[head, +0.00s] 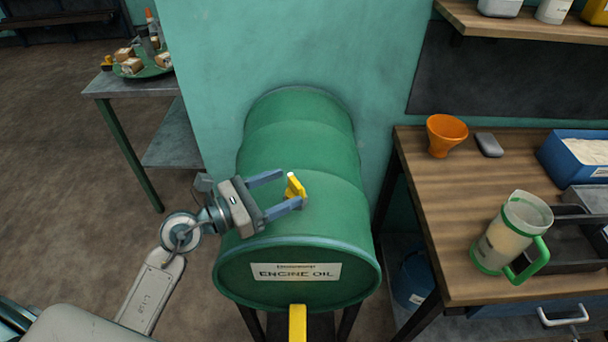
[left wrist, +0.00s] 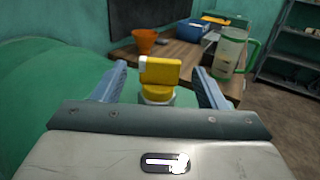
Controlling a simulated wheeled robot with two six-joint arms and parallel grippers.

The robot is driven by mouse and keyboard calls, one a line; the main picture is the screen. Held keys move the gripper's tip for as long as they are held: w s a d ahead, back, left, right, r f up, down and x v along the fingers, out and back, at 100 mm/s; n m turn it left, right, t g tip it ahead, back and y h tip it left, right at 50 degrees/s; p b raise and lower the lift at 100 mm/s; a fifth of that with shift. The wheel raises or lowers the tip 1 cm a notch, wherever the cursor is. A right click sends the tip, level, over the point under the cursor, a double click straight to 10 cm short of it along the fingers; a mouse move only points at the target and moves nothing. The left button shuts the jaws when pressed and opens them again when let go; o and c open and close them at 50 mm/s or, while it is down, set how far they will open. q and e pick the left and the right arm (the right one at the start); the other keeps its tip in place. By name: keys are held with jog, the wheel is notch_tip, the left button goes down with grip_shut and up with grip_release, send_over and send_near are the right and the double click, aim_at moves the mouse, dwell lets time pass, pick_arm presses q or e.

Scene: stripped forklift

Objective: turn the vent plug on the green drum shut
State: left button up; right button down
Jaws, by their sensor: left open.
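The green drum (head: 300,140) lies on its side on a stand, its labelled end toward me. The yellow vent plug (head: 295,187) stands on top of the drum and has a small white end. My left gripper (head: 291,189) is open, with its two blue fingers on either side of the plug. In the left wrist view the plug (left wrist: 160,72) shows between the fingertips, with a visible gap on each side. I cannot tell how far the fingers reach past it. My right gripper is not in view.
A yellow tap handle (head: 297,323) is at the drum's lower front. The wooden bench (head: 425,205) at the right holds an orange funnel (head: 446,135), a jug (head: 510,236) and a blue bin (head: 575,168). A side table (head: 135,80) stands at the left. A green wall is behind the drum.

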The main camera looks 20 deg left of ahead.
aim_at(292, 185)
pick_arm(q)
jog(key=shift+p+x, duration=0.35)
jog(key=shift+x, duration=0.55)
jog(key=shift+p+x, duration=0.6)
jog(key=shift+x, duration=1.2)
jog(key=c, duration=1)
